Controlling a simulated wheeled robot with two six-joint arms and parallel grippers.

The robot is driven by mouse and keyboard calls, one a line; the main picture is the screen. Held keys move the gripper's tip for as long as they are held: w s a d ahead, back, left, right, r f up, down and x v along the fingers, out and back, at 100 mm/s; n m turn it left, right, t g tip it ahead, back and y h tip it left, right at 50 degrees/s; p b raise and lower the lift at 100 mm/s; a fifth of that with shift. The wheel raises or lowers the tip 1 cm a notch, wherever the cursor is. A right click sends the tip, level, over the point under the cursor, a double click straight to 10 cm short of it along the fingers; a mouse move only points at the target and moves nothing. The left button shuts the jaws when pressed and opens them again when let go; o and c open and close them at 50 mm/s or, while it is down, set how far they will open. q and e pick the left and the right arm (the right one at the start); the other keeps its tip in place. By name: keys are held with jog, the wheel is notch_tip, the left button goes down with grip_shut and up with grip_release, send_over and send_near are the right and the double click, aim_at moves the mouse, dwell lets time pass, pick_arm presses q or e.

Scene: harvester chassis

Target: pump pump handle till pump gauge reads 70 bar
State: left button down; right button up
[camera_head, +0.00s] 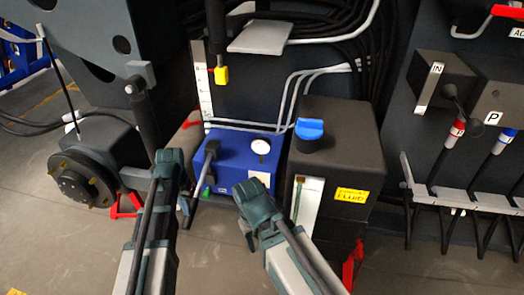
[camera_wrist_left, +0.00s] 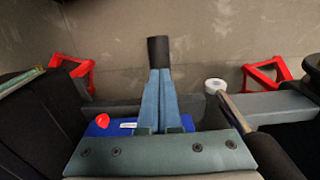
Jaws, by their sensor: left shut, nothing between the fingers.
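The blue pump box (camera_head: 236,168) stands low in the middle of the head view. Its round white pump gauge (camera_head: 260,147) is on top, but the reading is too small to make out. The pump handle (camera_head: 211,150), a dark lever, stands at the box's left side. My left gripper (camera_head: 168,158) is left of the box, apart from the lever in that picture. In the left wrist view its fingers (camera_wrist_left: 158,75) are shut together. A black cylinder (camera_wrist_left: 158,50) shows at their tips; I cannot tell whether they touch it. My right gripper (camera_head: 240,188) is in front of the box; its fingers are unclear.
A dark fluid tank (camera_head: 338,150) with a blue cap (camera_head: 309,128) stands right of the box. A wheel hub (camera_head: 78,183) is at left. Red stands (camera_wrist_left: 265,75) are on the floor. Hoses and a connector rack (camera_head: 470,199) are at right.

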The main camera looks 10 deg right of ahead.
pick_arm(q)
notch_tip(320, 180, up, 12)
jog(key=s+p, duration=0.1)
jog(key=p, duration=1.1)
jog(key=shift+s+a+r, duration=0.2)
jog(key=shift+a, duration=0.05)
jog(key=shift+r, duration=0.1)
notch_tip(320, 180, up, 14)
jog(key=p, duration=1.4)
jog(key=s+d+y, duration=0.1)
jog(key=s+d, duration=0.9)
jog(key=s, duration=0.3)
jog(key=shift+s+d, duration=0.35)
jog(key=shift+d, duration=0.1)
